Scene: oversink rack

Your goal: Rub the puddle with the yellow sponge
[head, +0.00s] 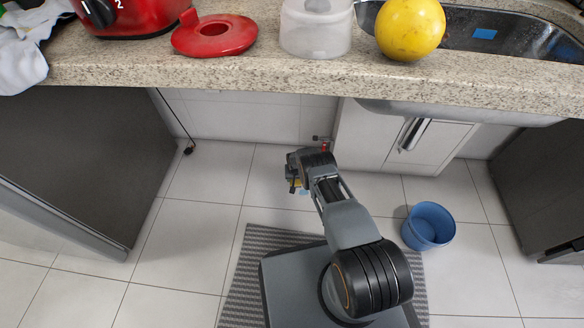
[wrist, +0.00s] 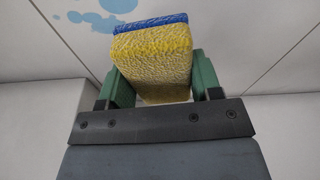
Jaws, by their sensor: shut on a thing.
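My gripper (wrist: 162,82) is shut on the yellow sponge (wrist: 155,60), which has a blue layer along its far side. The sponge sits between the two green fingers. The light blue puddle (wrist: 102,20) lies on the pale tiled floor, with small splashes around it. It shows beyond the sponge, at the upper left of the wrist view, and the sponge may hide part of it. I cannot tell whether the sponge touches the floor.
A blue bucket (head: 428,227) stands on the floor to the right of my arm. A grey striped mat (head: 240,285) lies under my base. A granite counter (head: 250,75) with a sink (head: 505,32) spans the back. Floor to the left is clear.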

